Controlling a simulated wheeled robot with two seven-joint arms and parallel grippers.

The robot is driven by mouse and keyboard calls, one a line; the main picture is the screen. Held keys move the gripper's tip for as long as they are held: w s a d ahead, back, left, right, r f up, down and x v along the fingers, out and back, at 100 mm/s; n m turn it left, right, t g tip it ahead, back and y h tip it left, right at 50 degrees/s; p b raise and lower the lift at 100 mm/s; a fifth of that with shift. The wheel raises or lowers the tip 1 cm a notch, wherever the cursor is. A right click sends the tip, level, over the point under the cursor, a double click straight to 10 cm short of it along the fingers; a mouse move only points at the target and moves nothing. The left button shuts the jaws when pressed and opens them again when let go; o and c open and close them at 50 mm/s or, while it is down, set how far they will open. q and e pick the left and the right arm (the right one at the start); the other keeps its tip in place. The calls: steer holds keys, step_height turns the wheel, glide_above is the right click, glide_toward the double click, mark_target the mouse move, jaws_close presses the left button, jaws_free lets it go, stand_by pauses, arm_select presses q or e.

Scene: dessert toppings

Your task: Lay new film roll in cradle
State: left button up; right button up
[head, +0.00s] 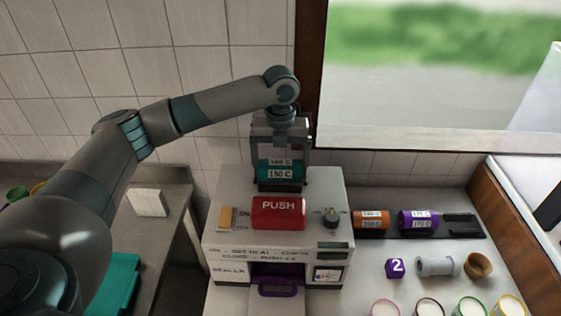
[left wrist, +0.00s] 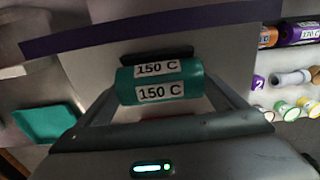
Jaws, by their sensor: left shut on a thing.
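The teal film roll (head: 280,172), labelled 150 C, is held by my left gripper (head: 281,160) at the top back of the grey sealing machine (head: 228,190). In the left wrist view the teal roll (left wrist: 160,82) lies crosswise between the two fingers, and the gripper is shut on it. A dark slot or bar (left wrist: 157,56) shows just beyond the roll. I cannot tell whether the roll touches the machine or hangs just above it. The cradle is not clearly seen behind the roll and gripper. My right gripper is not in view.
The machine has a red PUSH lid (head: 278,212), an orange switch (head: 227,217) and a knob (head: 331,217). To the right, a black rack (head: 489,235) holds an orange roll (head: 370,220) and a purple roll (head: 418,220); its right slot is empty. Several cups stand in front.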

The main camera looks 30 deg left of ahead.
arm_select(q)
steer(key=shift+f, duration=0.3)
stand_by(0.5)
steer(key=o, duration=1)
steer(key=shift+r, duration=1.3)
steer(key=shift+r, duration=3.45)
